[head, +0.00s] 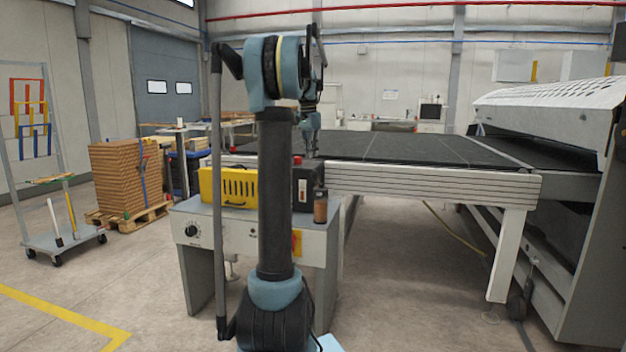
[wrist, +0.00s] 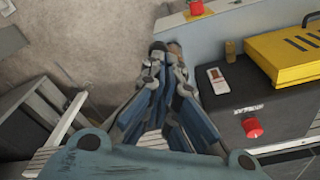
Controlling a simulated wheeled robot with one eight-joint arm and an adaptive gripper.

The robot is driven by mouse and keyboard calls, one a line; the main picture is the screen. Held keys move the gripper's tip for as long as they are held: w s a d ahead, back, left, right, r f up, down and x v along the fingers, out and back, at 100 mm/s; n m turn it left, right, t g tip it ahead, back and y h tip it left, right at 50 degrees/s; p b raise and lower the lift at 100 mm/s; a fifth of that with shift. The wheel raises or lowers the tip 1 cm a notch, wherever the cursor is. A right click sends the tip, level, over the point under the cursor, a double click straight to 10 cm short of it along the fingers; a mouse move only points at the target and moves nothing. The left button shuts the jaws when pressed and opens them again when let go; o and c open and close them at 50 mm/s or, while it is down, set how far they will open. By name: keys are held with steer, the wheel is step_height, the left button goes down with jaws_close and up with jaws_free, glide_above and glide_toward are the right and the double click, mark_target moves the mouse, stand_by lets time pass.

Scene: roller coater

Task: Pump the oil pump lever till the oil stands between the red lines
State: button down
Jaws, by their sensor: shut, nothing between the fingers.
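A small amber-brown oil container with a dark top (head: 320,207) stands at the front right of the grey cabinet. I take it to be the oil pump; its lever, oil level and red lines cannot be made out. My gripper (head: 312,152) points down beside the black box, above the cabinet's right end. In the wrist view my gripper (wrist: 160,50) is shut and empty, its blue-grey fingers close together. A bit of brown (wrist: 175,47) shows at the fingertips, perhaps the oil container, mostly hidden by them. I cannot tell whether they touch.
The grey cabinet (head: 190,220) bears a yellow case (wrist: 290,50) and a black box (wrist: 215,115) with a red button (wrist: 252,128). A long machine table (head: 420,180) stands behind.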

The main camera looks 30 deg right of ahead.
mark_target(313, 178)
steer(key=shift+w+d+f, duration=0.1)
steer(key=shift+d+f, duration=0.05)
steer(key=shift+f, duration=1.6)
steer(key=shift+d+f, duration=0.15)
steer(key=shift+f, duration=3.8)
